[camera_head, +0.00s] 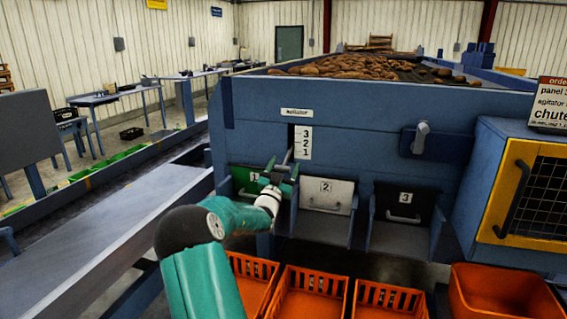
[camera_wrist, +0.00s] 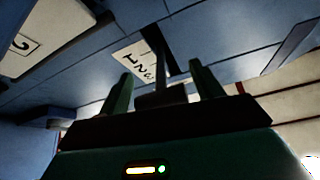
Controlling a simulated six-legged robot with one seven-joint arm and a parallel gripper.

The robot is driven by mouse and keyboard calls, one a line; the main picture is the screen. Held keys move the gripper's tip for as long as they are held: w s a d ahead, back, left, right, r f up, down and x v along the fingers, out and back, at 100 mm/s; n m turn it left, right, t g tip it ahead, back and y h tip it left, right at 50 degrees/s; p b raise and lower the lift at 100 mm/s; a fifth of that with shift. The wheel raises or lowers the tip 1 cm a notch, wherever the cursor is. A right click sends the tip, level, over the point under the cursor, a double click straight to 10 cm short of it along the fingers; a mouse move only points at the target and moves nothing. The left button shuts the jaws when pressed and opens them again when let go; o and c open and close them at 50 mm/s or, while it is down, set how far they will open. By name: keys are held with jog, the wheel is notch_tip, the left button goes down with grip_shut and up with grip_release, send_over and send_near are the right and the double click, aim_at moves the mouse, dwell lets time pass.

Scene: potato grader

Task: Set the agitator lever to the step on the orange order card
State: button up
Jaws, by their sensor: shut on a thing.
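The agitator lever (camera_head: 288,156) comes out of a dark upright slot on the blue grader's front, beside a white plate numbered 3, 2, 1 from top to bottom (camera_head: 303,143). My gripper (camera_head: 279,172) is shut on the lever, whose outer end is low, around or below the 1. The exact step is hard to tell. In the wrist view, the lever (camera_wrist: 160,62) runs between my two fingers (camera_wrist: 163,85), with the number plate (camera_wrist: 136,64) behind. The orange order card (camera_head: 550,102) is cut off at the right edge; its agitator step is not readable.
Below the lever are chutes marked 1, 2 (camera_head: 326,195) and 3 (camera_head: 404,206), with orange crates (camera_head: 312,292) beneath. A yellow-framed mesh door (camera_head: 532,205) stands at the right, and a grey handle (camera_head: 421,138) sits right of the lever. Potatoes (camera_head: 350,66) lie on top.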

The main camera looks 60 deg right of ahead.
jog(key=shift+f, duration=0.15)
jog(key=shift+c, duration=0.2)
jog(key=o, duration=1.4)
jog(key=shift+d, duration=0.1)
jog(key=v, duration=1.3)
jog(key=shift+a, duration=0.4)
jog(key=shift+f, duration=0.1)
